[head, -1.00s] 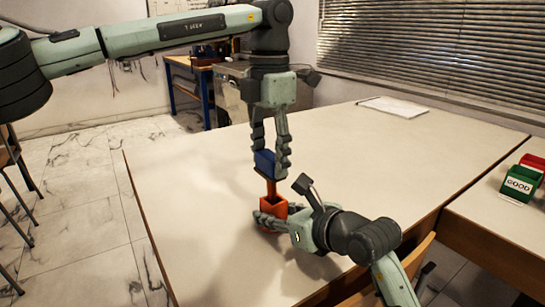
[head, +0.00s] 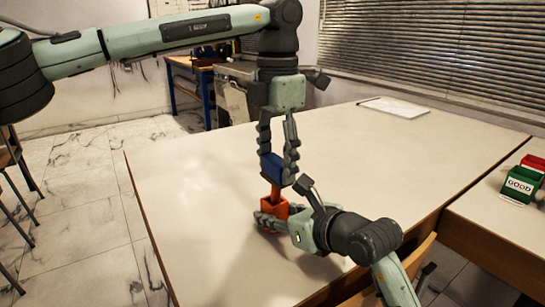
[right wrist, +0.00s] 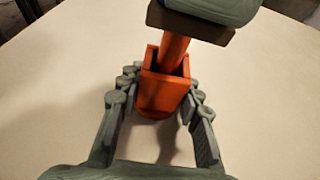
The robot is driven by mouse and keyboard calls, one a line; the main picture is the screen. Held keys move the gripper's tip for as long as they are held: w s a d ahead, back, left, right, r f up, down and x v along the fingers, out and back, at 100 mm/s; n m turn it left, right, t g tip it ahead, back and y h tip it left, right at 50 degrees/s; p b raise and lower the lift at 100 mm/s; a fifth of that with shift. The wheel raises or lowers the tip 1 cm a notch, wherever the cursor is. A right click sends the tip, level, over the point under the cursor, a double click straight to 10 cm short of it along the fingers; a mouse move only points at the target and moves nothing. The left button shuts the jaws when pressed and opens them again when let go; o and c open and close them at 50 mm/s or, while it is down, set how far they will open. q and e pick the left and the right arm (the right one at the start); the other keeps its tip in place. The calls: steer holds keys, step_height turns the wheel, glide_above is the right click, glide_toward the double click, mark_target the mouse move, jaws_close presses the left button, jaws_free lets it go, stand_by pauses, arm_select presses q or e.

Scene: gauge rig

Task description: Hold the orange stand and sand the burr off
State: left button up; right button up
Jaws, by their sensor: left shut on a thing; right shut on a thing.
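The orange stand (head: 273,206) is upright on the table, a square box with a post rising from it. My right gripper (head: 268,219) is shut on the box from the right; in the right wrist view its fingers flank the orange box (right wrist: 163,95). My left gripper (head: 277,172) points down, shut on a blue block (head: 270,166) above the post. In the right wrist view the block's brown underside (right wrist: 190,23) covers the top of the post (right wrist: 174,52). I cannot tell whether they touch. The burr cannot be made out.
The pale table (head: 400,150) is clear around the stand. A white sheet or pad (head: 396,106) lies at its back. On the side table at right are a green bin marked GOOD (head: 521,186) and a red bin (head: 533,163). A wooden chair (head: 410,268) stands at the near edge.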

arm_select(q)
steer(key=shift+s+d+f, duration=0.2)
steer(key=shift+s+d, duration=0.05)
steer(key=shift+s, duration=0.15)
steer(key=shift+w+a, duration=0.1)
steer(key=shift+w+a, duration=0.45)
steer(key=shift+w, duration=0.2)
steer(key=shift+w+a, duration=0.45)
steer(key=shift+w, duration=0.2)
steer(key=shift+s+d+f, duration=0.1)
steer(key=shift+s+d, duration=0.4)
steer(key=shift+s, duration=0.25)
steer(key=shift+s+d, duration=0.5)
steer(key=shift+s, duration=0.2)
steer(key=shift+w, duration=0.1)
